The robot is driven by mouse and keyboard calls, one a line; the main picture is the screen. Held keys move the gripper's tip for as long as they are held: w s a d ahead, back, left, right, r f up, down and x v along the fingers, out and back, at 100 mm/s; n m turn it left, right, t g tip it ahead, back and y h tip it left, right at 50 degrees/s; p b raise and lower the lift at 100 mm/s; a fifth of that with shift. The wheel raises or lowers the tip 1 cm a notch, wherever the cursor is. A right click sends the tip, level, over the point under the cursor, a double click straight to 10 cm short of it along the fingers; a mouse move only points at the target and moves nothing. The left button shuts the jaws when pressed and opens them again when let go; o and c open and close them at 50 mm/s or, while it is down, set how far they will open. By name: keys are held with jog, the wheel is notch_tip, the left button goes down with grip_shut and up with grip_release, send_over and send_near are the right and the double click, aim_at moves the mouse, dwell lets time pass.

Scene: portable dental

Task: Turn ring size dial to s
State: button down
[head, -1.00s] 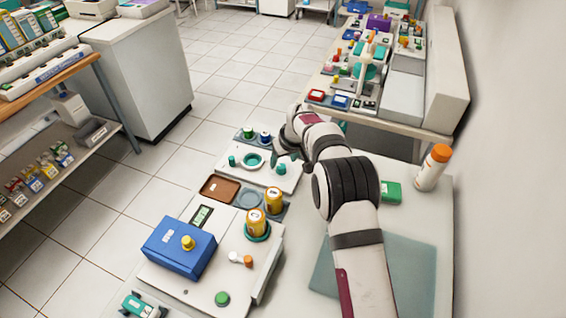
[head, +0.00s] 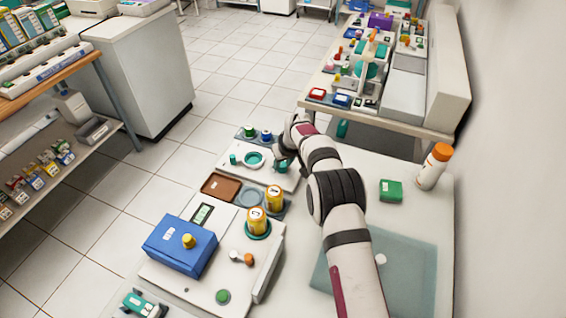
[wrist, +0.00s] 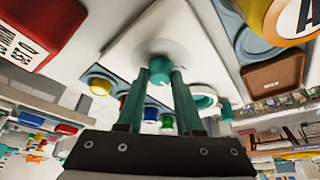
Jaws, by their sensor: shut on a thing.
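The white panel (head: 265,176) stands beyond the near devices, with a teal ring (head: 254,159) and a small teal knob (head: 233,159) on it. In the wrist view a teal dial (wrist: 160,64) sits on the white panel (wrist: 150,30). My gripper (wrist: 160,74) has its two teal fingers on either side of this dial, shut on it. In the head view my gripper (head: 283,162) is over the right part of the panel and hides the dial. I cannot read any size marks or tell where the dial points.
Near the panel are a brown tray (head: 221,187), two yellow cylinders (head: 257,221) and a blue box (head: 179,246). Green and blue knobs (head: 266,135) stand behind the panel. A green box (head: 391,190) and an orange-capped bottle (head: 433,167) stand right of my arm.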

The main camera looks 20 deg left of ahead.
jog(key=shift+m, duration=0.3)
jog(key=m+t+h, duration=0.1)
jog(key=m, duration=0.2)
jog(key=shift+a, duration=0.15)
jog(key=shift+a+m+h, duration=0.1)
jog(key=shift+m+h, duration=0.8)
jog(key=shift+m, duration=1.3)
jog(key=c, duration=0.6)
grip_release()
jog(key=shift+o, duration=0.2)
jog(key=v, duration=1.5)
jog(key=shift+s+r, duration=0.3)
jog(key=shift+s, duration=0.05)
